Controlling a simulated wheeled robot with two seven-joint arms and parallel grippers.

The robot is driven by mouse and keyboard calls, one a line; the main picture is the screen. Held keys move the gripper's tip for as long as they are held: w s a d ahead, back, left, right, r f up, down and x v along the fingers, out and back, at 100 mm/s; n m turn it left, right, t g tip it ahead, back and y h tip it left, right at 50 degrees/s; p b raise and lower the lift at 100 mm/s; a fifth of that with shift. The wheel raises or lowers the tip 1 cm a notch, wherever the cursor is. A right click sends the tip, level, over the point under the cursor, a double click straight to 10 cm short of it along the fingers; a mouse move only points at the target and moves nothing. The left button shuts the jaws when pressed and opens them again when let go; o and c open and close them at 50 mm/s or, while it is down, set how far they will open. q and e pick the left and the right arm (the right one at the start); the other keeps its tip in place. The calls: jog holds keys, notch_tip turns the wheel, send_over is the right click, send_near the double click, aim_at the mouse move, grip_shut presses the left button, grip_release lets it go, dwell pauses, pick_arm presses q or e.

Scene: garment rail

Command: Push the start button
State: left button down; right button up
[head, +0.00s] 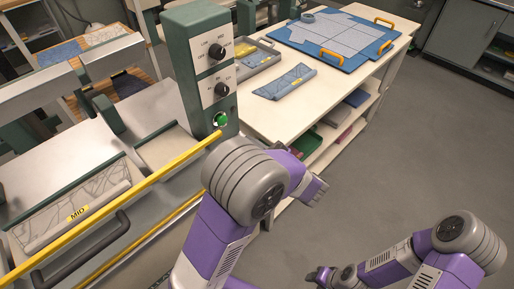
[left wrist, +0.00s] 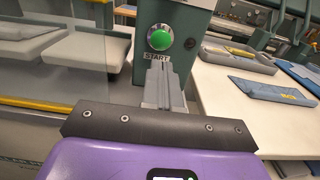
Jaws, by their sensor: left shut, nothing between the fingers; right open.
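The start button is a round green button (head: 222,119) low on the front of the green control box (head: 190,35). In the left wrist view the button (left wrist: 160,38) sits above a START label (left wrist: 157,56). My left gripper (left wrist: 160,68) is shut and empty, its fingertips just below the button and overlapping the lower edge of the label; I cannot tell whether they touch the panel. In the head view my left arm hides its fingertips. My right gripper (head: 322,274) is open and empty, low over the floor at the bottom right, far from the button.
Two black knobs (head: 217,52) sit above the button. A yellow bar (head: 120,205) runs along the machine's front at left. A pale table (head: 262,115) to the right holds a grey tray (head: 243,66), a blue folded piece (head: 284,82) and a blue board (head: 330,38). Floor at right is clear.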

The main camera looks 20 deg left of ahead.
aim_at(223, 122)
pick_arm(q)
jog(key=b+x, duration=0.2)
jog(key=x, duration=0.7)
jog(key=shift+a, duration=0.1)
jog(key=shift+w+a, duration=0.1)
